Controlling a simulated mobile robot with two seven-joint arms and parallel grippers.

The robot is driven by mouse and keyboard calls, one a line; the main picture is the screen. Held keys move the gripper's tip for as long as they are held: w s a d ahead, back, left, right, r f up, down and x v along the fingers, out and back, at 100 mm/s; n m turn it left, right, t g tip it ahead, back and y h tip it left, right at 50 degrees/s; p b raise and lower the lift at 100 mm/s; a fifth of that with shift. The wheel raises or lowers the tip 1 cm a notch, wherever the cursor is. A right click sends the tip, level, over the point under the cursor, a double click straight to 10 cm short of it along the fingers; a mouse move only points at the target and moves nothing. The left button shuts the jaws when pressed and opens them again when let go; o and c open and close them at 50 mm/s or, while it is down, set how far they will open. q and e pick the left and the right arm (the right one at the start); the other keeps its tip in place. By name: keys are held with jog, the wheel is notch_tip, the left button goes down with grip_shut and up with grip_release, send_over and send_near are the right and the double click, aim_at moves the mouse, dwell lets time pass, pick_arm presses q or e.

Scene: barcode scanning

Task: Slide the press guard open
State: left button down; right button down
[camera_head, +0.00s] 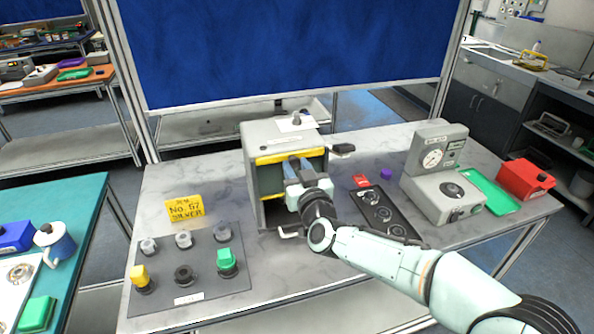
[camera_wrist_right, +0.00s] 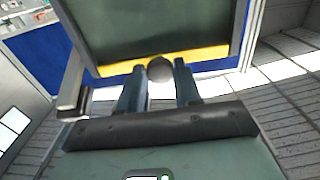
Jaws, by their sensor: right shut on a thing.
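The press (camera_head: 262,132) is a grey box on the marble-topped table, with its open front facing me. Its guard (camera_head: 270,180) is a dark panel with yellow strips along its edges, across the front opening. In the right wrist view the guard (camera_wrist_right: 150,25) fills the top, with a yellow lower edge. My right gripper (camera_head: 296,172) is at the front of the guard. In the wrist view its two fingers (camera_wrist_right: 160,85) are on either side of a round dark knob (camera_wrist_right: 160,68), and it is shut on this knob. My left gripper is not in view.
A panel of knobs and buttons (camera_head: 205,285) and a yellow sign (camera_head: 185,209) lie left of the press. A black control plate (camera_head: 398,228), a dial gauge device (camera_head: 436,158), a green tray (camera_head: 488,192) and a red box (camera_head: 525,178) stand to the right. A black-tipped lever (camera_head: 342,149) sticks out at the press's right.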

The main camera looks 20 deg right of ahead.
jog(key=c, duration=0.8)
grip_release()
jog(key=shift+f, duration=0.1)
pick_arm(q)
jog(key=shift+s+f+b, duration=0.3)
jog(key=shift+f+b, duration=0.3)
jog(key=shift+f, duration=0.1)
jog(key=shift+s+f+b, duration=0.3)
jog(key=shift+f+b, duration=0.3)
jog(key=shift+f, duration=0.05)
pick_arm(e)
jog(key=shift+s+d, duration=0.15)
jog(key=shift+s, duration=3.2)
jog(key=shift+s+d, duration=0.1)
jog(key=shift+s, duration=3.25)
